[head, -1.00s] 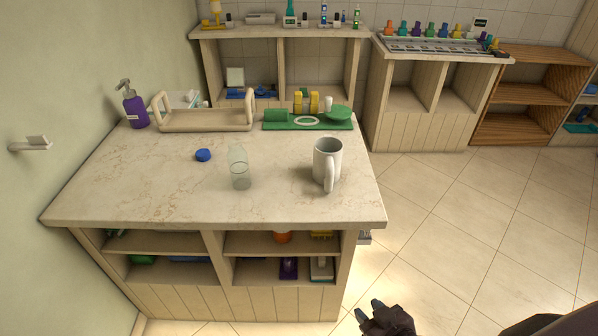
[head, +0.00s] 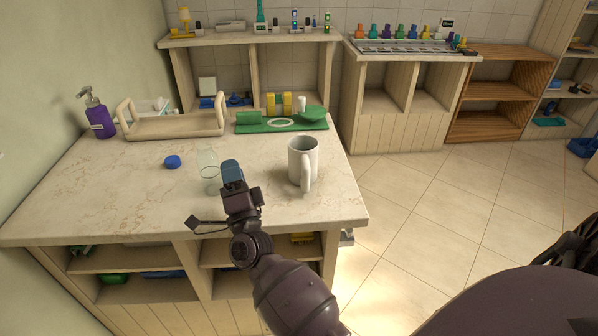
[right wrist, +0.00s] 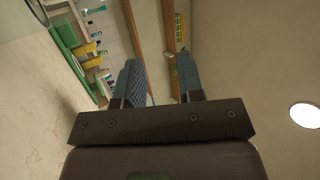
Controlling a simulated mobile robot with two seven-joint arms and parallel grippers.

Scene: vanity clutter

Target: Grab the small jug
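The small jug (head: 302,158) is white with a handle towards the front. It stands upright on the right part of the marble counter (head: 95,195). My right gripper (head: 232,173) is over the counter, left of the jug and apart from it in the picture. In the right wrist view its two fingers (right wrist: 160,72) are spread, with no object clearly held between them. The jug cannot be made out in that view. My left gripper is not in view.
A clear glass (head: 208,170) stands just left of my right gripper, close to it in the picture. A blue cap (head: 172,162) lies further left. A beige tray (head: 175,127), a purple pump bottle (head: 98,115) and a green stand (head: 280,124) line the back.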

